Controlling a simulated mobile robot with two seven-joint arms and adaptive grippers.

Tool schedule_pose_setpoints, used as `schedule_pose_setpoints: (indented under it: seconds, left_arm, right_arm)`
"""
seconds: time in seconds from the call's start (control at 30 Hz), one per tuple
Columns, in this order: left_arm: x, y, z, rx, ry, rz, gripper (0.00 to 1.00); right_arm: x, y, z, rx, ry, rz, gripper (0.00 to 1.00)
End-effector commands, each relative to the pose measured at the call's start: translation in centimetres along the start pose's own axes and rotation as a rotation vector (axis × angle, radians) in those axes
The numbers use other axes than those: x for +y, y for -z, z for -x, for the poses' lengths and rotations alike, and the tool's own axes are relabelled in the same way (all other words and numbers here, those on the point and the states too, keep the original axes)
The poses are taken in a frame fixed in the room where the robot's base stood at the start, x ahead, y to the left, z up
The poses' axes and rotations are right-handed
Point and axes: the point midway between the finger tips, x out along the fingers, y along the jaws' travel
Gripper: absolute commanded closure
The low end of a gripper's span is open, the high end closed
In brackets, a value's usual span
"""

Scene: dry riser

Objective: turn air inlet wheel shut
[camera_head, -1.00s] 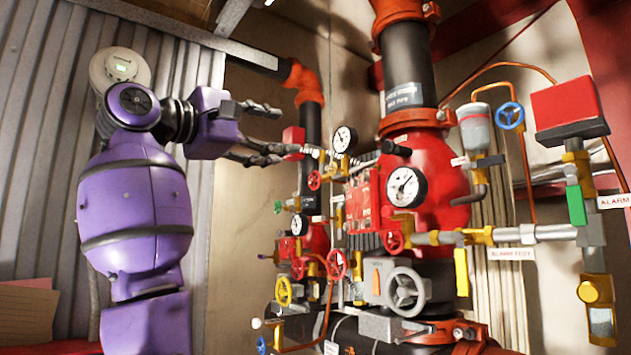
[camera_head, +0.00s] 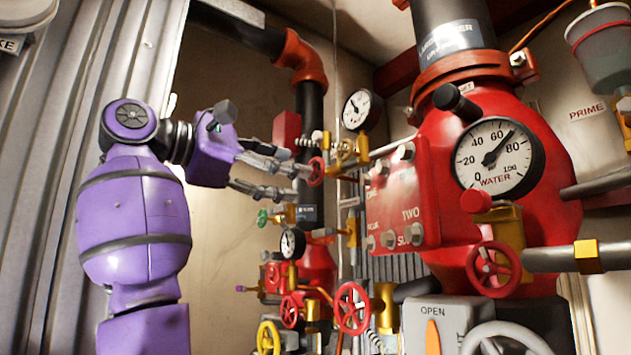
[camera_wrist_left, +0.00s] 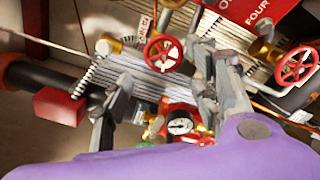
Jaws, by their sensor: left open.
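A small red handwheel (camera_head: 316,171) sits on brass fittings left of the red panel in the head view. I cannot read a label naming it as the air inlet wheel. In the left wrist view a red spoked wheel (camera_wrist_left: 163,53) lies ahead between the spread fingers, probably the same one. My left gripper (camera_head: 301,182) is open, its fingertips close to this wheel from the left. I cannot tell whether they touch it. In the left wrist view the gripper (camera_wrist_left: 150,62) shows nothing held. My right gripper is not in view.
A pressure gauge (camera_head: 361,110) stands just above right of the wheel, and a red box (camera_head: 287,130) on the pipe behind. Other red wheels (camera_head: 352,308) and a yellow wheel (camera_head: 268,338) sit below. A large water gauge (camera_head: 498,158) is at right. Corrugated wall (camera_head: 60,200) stands left.

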Motion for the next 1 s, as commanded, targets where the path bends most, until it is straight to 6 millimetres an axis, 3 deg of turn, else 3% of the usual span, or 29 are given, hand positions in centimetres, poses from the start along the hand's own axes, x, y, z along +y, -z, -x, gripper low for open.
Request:
schedule_pose_setpoints:
  seconds: [0.2,0.4,0.6,0.8,1.0]
  left_arm:
    - [-0.1,-0.1,-3.5,-0.001,0.003,0.001,0.45]
    - [-0.1,-0.1,-6.2,0.0,0.002,0.0,0.45]
    - [0.0,-0.1,-7.2,0.0,0.0,-0.003,0.45]
    - [0.0,-0.1,-7.2,0.0,0.0,-0.002,0.45]
    - [0.0,-0.1,-7.2,0.0,0.0,-0.002,0.7]
  right_arm:
    - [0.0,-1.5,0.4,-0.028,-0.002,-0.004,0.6]
    - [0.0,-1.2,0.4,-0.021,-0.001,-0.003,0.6]
    - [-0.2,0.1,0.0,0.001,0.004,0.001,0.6]
    - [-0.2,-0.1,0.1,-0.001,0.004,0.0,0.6]
    - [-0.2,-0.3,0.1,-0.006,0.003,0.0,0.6]
